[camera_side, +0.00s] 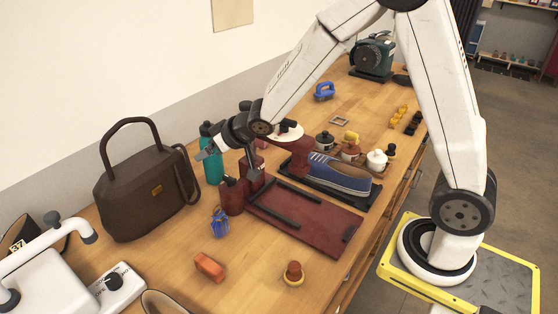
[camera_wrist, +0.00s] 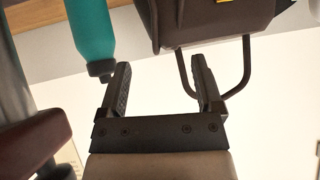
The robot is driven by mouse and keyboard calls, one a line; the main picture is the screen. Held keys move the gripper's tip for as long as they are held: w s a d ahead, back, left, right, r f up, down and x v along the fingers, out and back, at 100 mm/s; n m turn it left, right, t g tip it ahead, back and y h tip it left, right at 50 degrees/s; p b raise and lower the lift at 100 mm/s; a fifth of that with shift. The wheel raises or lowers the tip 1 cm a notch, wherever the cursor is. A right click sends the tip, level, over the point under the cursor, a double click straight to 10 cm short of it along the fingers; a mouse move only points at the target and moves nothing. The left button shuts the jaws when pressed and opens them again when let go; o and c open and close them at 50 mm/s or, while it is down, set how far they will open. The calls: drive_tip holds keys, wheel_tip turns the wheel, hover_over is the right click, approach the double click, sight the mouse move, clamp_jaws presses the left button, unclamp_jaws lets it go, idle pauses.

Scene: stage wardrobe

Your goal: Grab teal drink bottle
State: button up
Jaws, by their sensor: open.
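The teal drink bottle (camera_side: 211,172) stands upright on the wooden table, just right of the brown handbag, with its dark cap on top. My gripper (camera_side: 222,153) is at the upper part of the bottle in the side view and hides part of it. In the wrist view the bottle (camera_wrist: 91,30) appears upside down at the upper left, its cap close to the left finger. My gripper (camera_wrist: 160,67) is open there, with nothing between its fingers. The bottle lies outside the jaws in that view; I cannot tell whether the finger touches it.
The brown handbag (camera_side: 142,197) stands left of the bottle and also shows in the wrist view (camera_wrist: 205,25). Dark red bottles (camera_side: 232,198) stand close on the right.

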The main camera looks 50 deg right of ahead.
drive_tip(key=w+d+r+m+t+y, duration=0.1)
drive_tip(key=w+d+r+t+y, duration=0.2)
drive_tip(key=w+r, duration=0.6)
drive_tip(key=n+g+y, duration=0.6)
drive_tip(key=n+y, duration=0.5)
drive_tip(key=n, duration=0.3)
approach(201, 128)
drive_tip(key=a, duration=0.2)
drive_tip(key=shift+w+a+r+m, duration=0.2)
drive_tip(key=shift+w+a, duration=0.2)
drive_tip(key=shift+a, duration=0.25)
drive_tip(key=shift+w+a+r+m, duration=0.1)
drive_tip(key=shift+w+a+r, duration=0.05)
drive_tip(key=shift+w+a, duration=0.4)
drive_tip(key=shift+s+a, duration=0.1)
drive_tip(key=shift+x, duration=2.6)
drive_tip(key=shift+f, duration=0.1)
